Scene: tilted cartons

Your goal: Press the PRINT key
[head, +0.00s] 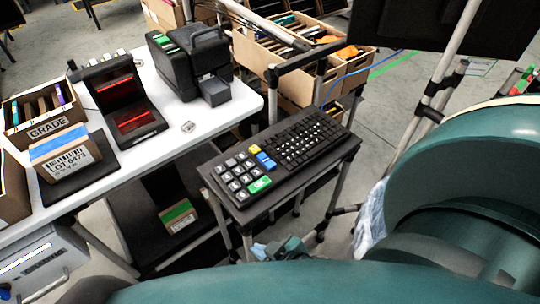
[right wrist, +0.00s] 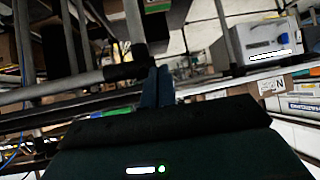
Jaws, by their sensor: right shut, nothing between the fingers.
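A black keyboard (head: 300,138) lies on a small dark stand right of the white table. At its left end is a keypad of grey keys, with yellow and blue keys behind and a wide green key (head: 259,185) at its front. The green key's white lettering is too small to read, so I cannot confirm which key is PRINT. My right gripper (head: 262,250) is partly in view, below and in front of the stand's front edge, apart from the keys. In the right wrist view its two blue-grey fingers (right wrist: 157,88) are together and empty. My left gripper is not seen.
The stand (head: 220,196) has a dark top and tube legs. The white table (head: 190,141) holds a black printer (head: 190,62), a scanner (head: 130,112) and cartons. An open carton (head: 258,55) with files stands behind. Grey poles rise at right.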

